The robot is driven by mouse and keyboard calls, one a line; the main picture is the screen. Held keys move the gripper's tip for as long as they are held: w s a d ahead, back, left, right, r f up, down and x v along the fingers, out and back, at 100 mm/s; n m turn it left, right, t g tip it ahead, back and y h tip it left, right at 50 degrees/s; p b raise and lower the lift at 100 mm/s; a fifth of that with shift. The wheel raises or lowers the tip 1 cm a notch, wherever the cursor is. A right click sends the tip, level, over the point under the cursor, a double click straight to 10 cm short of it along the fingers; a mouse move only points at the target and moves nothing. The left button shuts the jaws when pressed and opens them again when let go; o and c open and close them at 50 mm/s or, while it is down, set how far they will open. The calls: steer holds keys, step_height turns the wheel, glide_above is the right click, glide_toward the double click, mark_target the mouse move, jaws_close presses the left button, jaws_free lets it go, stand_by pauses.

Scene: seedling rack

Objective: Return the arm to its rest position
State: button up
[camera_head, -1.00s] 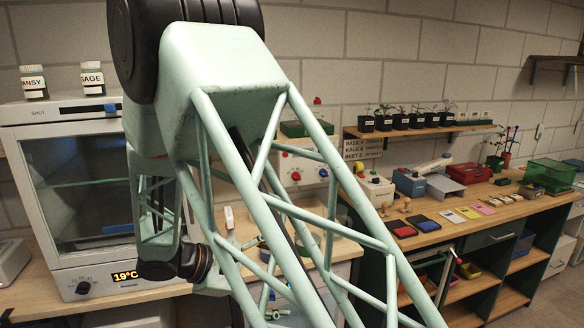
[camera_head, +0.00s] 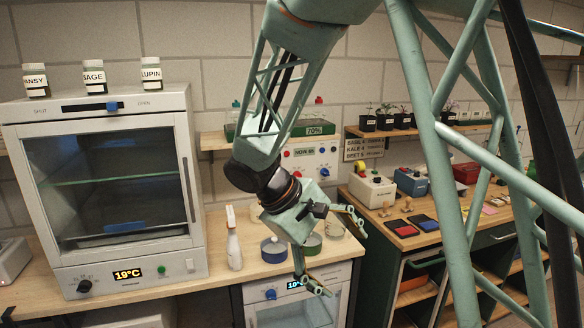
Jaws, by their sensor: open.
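My arm (camera_head: 300,60) reaches down from the top of the head view, a pale green lattice with black joints. My gripper (camera_head: 346,262) hangs at its end, in front of the bench edge and the small cabinet beneath. Its two fingers are spread wide apart with nothing between them. A blue-rimmed round container (camera_head: 274,250) and a green one (camera_head: 311,246) stand on the bench just behind the gripper, partly covered by it.
A white incubator (camera_head: 198,215) reading 19°C stands at left, with labelled jars (camera_head: 94,82) on top. At right are a bench with boxes and ink pads (camera_head: 402,228) and a shelf of potted seedlings (camera_head: 385,118).

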steer(key=s+d+r+m+y, duration=0.2)
steer(key=s+d+r, duration=0.25)
steer(key=s, duration=0.35)
steer(key=s+d+r+m+y, duration=0.1)
steer(key=s+d+r+m, duration=0.15)
steer(key=s+r, duration=0.35)
steer(key=s+d+r+m+y, duration=0.2)
steer(key=s+d+r, duration=0.15)
steer(key=s, duration=0.55)
steer(key=s+a+r+m+t+y+p, duration=0.1)
steer(key=s+m+t+y, duration=0.1)
steer(key=s, duration=0.9)
steer(key=shift+a+r, duration=0.15)
steer(key=shift+r, duration=0.15)
steer(key=shift+o, duration=0.7)
steer(key=shift+w, duration=0.1)
